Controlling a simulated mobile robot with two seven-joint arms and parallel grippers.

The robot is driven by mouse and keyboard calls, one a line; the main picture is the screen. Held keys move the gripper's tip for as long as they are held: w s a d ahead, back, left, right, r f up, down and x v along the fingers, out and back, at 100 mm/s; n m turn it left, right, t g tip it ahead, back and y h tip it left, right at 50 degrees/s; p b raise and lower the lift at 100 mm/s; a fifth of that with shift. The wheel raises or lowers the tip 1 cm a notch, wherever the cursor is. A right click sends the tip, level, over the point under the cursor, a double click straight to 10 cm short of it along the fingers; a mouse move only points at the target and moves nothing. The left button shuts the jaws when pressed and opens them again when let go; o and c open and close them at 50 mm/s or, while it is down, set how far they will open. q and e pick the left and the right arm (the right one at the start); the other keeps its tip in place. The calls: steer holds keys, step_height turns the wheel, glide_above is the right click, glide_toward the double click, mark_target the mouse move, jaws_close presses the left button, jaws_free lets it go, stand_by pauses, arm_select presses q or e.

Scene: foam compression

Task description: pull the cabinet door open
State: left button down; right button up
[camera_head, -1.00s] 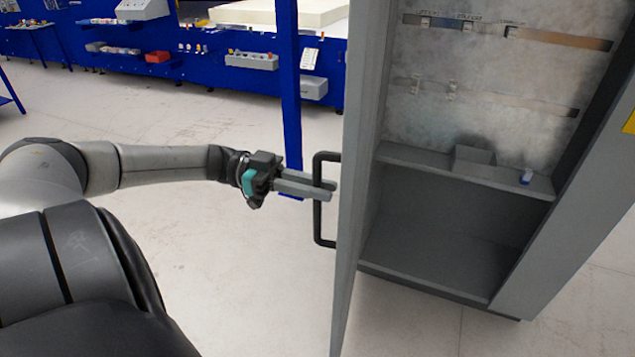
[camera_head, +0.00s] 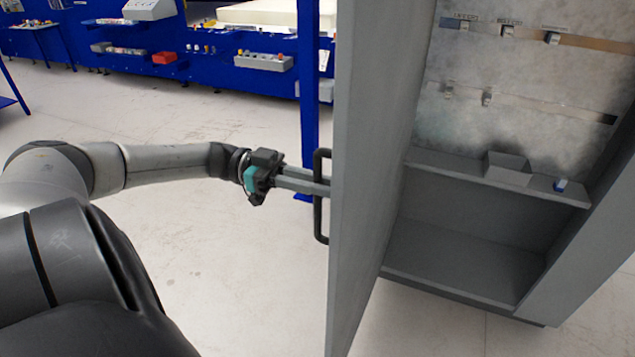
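The grey cabinet door (camera_head: 370,150) stands open, swung out toward me, with its inner face showing. Its dark bar handle (camera_head: 319,222) is on the door's left, outer side, and its upper and lower ends show. My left gripper (camera_head: 312,186) reaches in from the left at the handle's middle. Its two grey fingers look closed around the bar, though the fingers and the door edge hide the contact. The cabinet (camera_head: 470,255) stands open at the right. My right gripper is not in view.
Inside the cabinet are a shelf with a grey block (camera_head: 505,167) and a small blue-white item (camera_head: 561,185), and strips on the back wall. A blue post (camera_head: 309,100) stands behind the handle. Blue workbenches (camera_head: 200,70) line the back. The floor (camera_head: 200,250) left of the door is clear.

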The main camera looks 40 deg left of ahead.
arm_select(q)
steer(key=c, duration=0.8)
jaws_free()
steer(key=shift+a, duration=0.15)
steer(key=b+v, duration=0.5)
steer(key=v, duration=1)
steer(key=shift+w, duration=0.1)
